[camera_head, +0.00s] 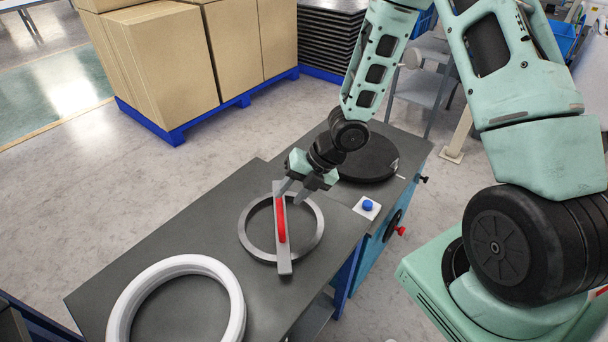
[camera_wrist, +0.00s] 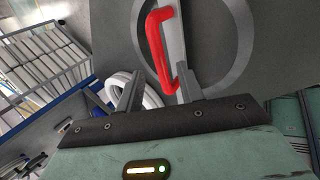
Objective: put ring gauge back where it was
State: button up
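The ring gauge is a flat grey ring (camera_head: 246,232) with a grey bar across it and a red handle (camera_head: 281,220) on the bar. It lies on the dark table top. In the wrist view the red handle (camera_wrist: 154,42) is at the top middle, with part of the grey ring (camera_wrist: 244,45) to its right. My gripper (camera_head: 292,192) is at the far end of the handle. In the wrist view my gripper (camera_wrist: 160,75) has its fingers apart, with the handle's lower end close to the right finger. I cannot tell whether they touch.
A thick white ring (camera_head: 124,302) lies on the table (camera_head: 190,232) at the near left. A black round plate (camera_head: 362,160) and a blue button (camera_head: 367,205) are on the adjoining surface. Cardboard boxes (camera_head: 165,65) stand on a blue pallet behind.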

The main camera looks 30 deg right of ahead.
notch_tip(320, 180, up, 11)
jog(key=s+m+t+h+p, duration=0.1)
jog(key=m+h+p, duration=0.1)
jog(key=m+h, duration=0.35)
jog(key=s+a+r+m+g, duration=0.1)
jog(key=s+a+r+m, duration=0.2)
jog(key=s+m, duration=0.3)
jog(key=s+a+r+m+g, duration=0.1)
jog(key=s+a+r+m, duration=0.2)
jog(key=s+m, duration=0.3)
jog(key=s+a+r+m+g, duration=0.1)
jog(key=s+a+r+m, duration=0.2)
jog(key=s+m, duration=0.3)
jog(key=s+r, duration=0.1)
jog(key=s, duration=0.2)
jog(key=shift+r+g, duration=0.3)
jog(key=shift+r, duration=0.1)
jog(key=shift+a, duration=0.1)
